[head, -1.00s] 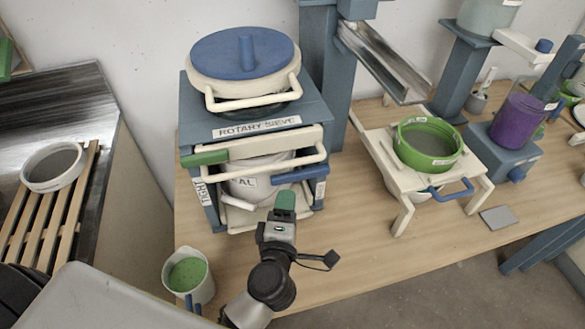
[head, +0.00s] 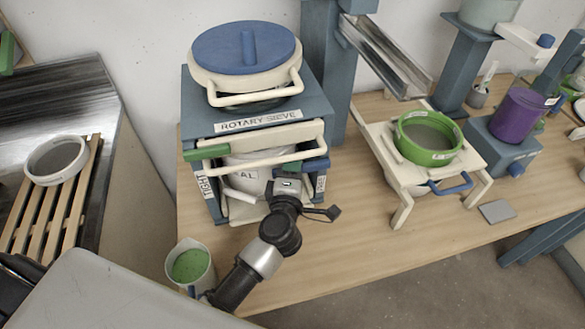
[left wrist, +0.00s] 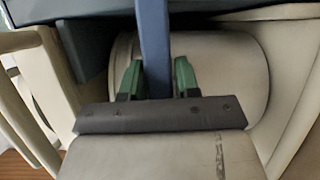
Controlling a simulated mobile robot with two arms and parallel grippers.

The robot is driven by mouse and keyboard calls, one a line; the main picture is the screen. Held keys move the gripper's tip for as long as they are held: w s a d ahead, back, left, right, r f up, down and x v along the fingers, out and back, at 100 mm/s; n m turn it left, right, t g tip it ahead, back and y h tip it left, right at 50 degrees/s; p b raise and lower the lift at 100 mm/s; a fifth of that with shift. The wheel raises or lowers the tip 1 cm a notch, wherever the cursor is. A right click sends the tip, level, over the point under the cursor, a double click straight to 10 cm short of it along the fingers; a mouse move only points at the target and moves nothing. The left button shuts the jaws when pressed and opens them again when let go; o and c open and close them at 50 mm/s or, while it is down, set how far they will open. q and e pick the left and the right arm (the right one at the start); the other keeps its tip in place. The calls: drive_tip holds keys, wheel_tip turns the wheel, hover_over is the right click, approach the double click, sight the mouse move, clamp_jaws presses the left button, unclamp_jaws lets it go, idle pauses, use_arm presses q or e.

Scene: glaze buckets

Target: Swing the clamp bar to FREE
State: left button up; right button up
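The rotary sieve (head: 257,124) stands on the wooden bench. A blue bar (head: 317,165) sticks out at its lower right front. It looks like the clamp bar's grip, and my left gripper (head: 287,184) hides part of it in the head view. In the left wrist view the blue bar (left wrist: 154,40) runs between the green fingertips of my left gripper (left wrist: 157,78). The fingers lie close on both sides; whether they press on it is unclear. A TIGHT label (head: 203,187) is on the sieve's left post. The label (head: 320,187) on the right post is unreadable here. My right gripper is out of view.
A pale bucket (head: 246,177) sits inside the sieve frame. A green grip (head: 206,152) is at the frame's left. A jug of green glaze (head: 190,267) stands near the bench's front left. A stand with a green sieve (head: 428,139) is to the right. Bare bench lies between.

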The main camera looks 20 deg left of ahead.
use_arm(q)
clamp_jaws()
drive_tip(key=f+n+b, duration=0.1)
drive_tip(key=b, duration=0.1)
drive_tip(key=f+n+t+b, duration=0.1)
drive_tip(key=b, duration=0.2)
drive_tip(key=f+n+b, duration=0.1)
drive_tip(key=n+b, duration=0.1)
drive_tip(key=shift+w+d+y, duration=0.15)
drive_tip(key=shift+d+y, duration=0.1)
drive_tip(key=shift+y, duration=0.05)
drive_tip(key=shift+o, duration=2.2)
unclamp_jaws()
drive_tip(key=b+v, duration=0.2)
drive_tip(key=v, duration=0.9)
drive_tip(key=shift+f, duration=0.15)
